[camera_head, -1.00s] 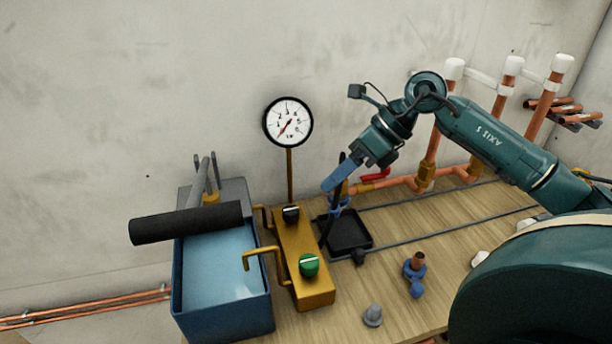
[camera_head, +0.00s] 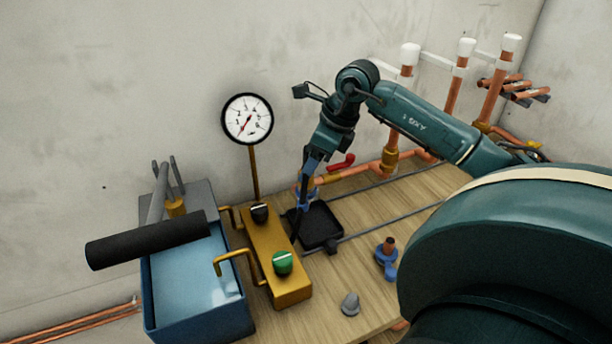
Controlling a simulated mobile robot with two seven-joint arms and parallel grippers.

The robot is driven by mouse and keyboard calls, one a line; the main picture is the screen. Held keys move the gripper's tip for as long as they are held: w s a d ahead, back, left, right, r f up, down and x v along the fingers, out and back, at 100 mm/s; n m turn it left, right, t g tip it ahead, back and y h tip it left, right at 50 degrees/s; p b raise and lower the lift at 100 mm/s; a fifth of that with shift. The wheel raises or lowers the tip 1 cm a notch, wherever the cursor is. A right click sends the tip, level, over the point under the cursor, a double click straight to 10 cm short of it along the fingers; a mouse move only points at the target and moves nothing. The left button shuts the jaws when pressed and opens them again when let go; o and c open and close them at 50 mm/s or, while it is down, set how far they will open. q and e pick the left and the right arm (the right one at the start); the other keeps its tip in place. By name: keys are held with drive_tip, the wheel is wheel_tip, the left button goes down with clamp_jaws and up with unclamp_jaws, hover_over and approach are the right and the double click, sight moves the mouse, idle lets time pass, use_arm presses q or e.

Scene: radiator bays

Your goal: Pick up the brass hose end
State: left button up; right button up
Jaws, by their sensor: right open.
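My right gripper (camera_head: 309,174) reaches in from the right and points down over the back of the bench. Its blue fingers are open, beside a thin black hose (camera_head: 297,222) and a blue holder (camera_head: 307,197). I cannot make out the brass hose end; the gripper may be hiding it. Whether the fingers touch the hose, I cannot tell. The black tray (camera_head: 325,238) lies just below the gripper. My left gripper is not in view.
A brass pump block (camera_head: 290,288) with black and green knobs stands beside a blue water tank (camera_head: 200,322). A pressure gauge (camera_head: 247,119) rises behind. Copper pipes (camera_head: 362,172) and a red lever (camera_head: 341,162) are close right of the gripper.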

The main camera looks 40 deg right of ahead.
drive_tip(key=shift+x, duration=1.9)
drive_tip(key=shift+s+a, duration=0.1)
drive_tip(key=shift+s, duration=0.05)
drive_tip(key=shift+c, duration=0.5)
drive_tip(key=c, duration=0.8)
